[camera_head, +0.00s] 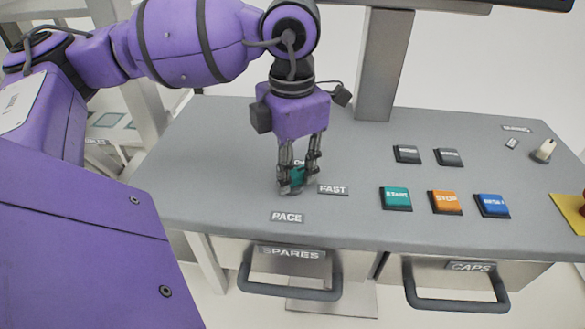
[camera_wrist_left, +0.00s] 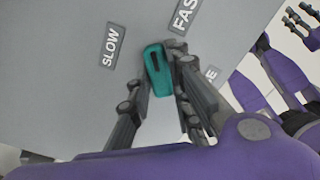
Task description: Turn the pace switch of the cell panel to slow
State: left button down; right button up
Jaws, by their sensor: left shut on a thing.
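The teal pace switch (camera_wrist_left: 158,72) is a long knob with a dark mark on it; in the head view it shows low between my fingers (camera_head: 297,177). My left gripper (camera_head: 298,182) points down at the panel and is shut on the knob; its fingers (camera_wrist_left: 160,98) flank it in the wrist view. The SLOW label (camera_wrist_left: 112,45) and the FAST label (camera_wrist_left: 186,16) lie on different sides of the knob. The mark's far end points between these labels. In the head view, FAST (camera_head: 333,189) is right of the knob and PACE (camera_head: 288,216) in front.
Teal start (camera_head: 396,198), orange stop (camera_head: 445,202) and blue (camera_head: 492,205) buttons sit to the right. A white knob (camera_head: 544,150) stands farther right. Drawer handles (camera_head: 290,292) project below the panel edge. My right gripper (camera_wrist_left: 303,22) shows small in the wrist view.

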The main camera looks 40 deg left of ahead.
aim_at(292, 173)
pick_arm(q)
jog(key=n, duration=0.5)
jog(key=shift+n, duration=0.3)
jog(key=n, duration=0.5)
jog(key=shift+n, duration=0.3)
jog(key=c, duration=1.6)
grip_release()
notch_tip(292, 173, up, 12)
jog(key=shift+r, duration=0.1)
